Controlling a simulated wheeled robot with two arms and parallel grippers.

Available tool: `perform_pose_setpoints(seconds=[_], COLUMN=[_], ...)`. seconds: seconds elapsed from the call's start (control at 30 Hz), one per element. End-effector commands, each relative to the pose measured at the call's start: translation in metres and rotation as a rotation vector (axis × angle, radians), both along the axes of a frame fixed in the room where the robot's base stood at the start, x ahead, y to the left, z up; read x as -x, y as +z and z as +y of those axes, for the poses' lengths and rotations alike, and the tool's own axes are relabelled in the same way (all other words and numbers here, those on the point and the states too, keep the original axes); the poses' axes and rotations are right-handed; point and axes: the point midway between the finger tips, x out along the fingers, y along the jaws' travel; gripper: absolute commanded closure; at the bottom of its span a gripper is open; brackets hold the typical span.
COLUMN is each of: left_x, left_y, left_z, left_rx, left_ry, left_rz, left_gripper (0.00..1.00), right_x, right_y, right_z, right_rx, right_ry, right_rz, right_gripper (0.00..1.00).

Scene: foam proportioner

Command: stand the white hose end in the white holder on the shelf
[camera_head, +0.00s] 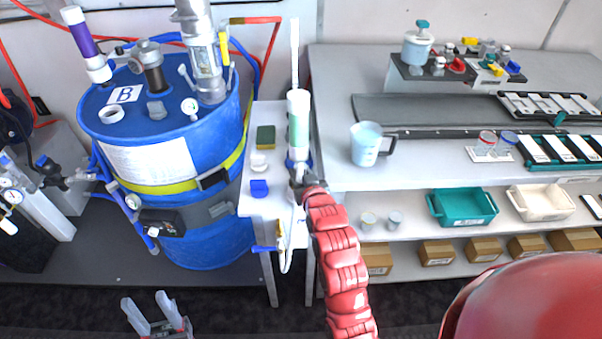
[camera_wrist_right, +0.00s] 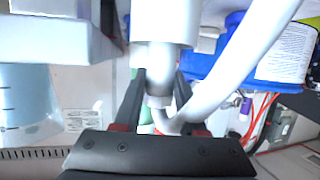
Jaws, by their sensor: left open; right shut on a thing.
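My right gripper (camera_head: 300,178) is at the narrow white shelf (camera_head: 248,205) in the head view, just below an upright white tube with a green band (camera_head: 298,125). In the wrist view its fingers (camera_wrist_right: 158,95) are shut on the narrow neck of the white hose end (camera_wrist_right: 156,70). A wider white cylinder (camera_wrist_right: 166,20) adjoins this neck. I cannot tell whether it is the holder or part of the hose end. The white hose (camera_wrist_right: 240,60) curves away beside the fingers. My left gripper (camera_head: 155,315) is open and empty above the dark floor.
A blue barrel (camera_head: 165,235) stands left of the shelf. A green sponge (camera_head: 265,137) and a blue block (camera_head: 259,188) lie on the shelf. The grey bench (camera_head: 340,110) to the right holds a measuring jug (camera_head: 366,145) near my right arm.

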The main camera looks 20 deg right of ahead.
Motion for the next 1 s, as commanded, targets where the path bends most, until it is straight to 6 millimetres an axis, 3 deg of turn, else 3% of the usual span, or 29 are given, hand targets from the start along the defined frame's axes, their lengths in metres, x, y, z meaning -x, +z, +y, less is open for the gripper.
perform_pose_setpoints(seconds=[0.63, 0.67, 0.7, 1.0], left_x=[0.0, 0.0, 0.0, 0.0], left_y=[-0.007, -0.006, -0.006, -0.006], left_z=[0.0, 0.0, 0.0, 0.0], left_rx=[0.0, 0.0, 0.0, 0.0], left_ry=[0.0, 0.0, 0.0, 0.0], left_rz=[0.0, 0.0, 0.0, 0.0], left_gripper=[0.5, 0.5, 0.5, 0.5], right_x=[0.0, 0.0, 0.0, 0.001], right_y=[-0.011, -0.01, -0.01, -0.011], right_z=[0.0, 0.0, 0.0, 0.0], right_rx=[0.0, 0.0, 0.0, 0.0], right_ry=[0.0, 0.0, 0.0, 0.0], right_rz=[-0.002, -0.003, -0.002, 0.0], right_gripper=[1.0, 0.54, 0.47, 0.47])
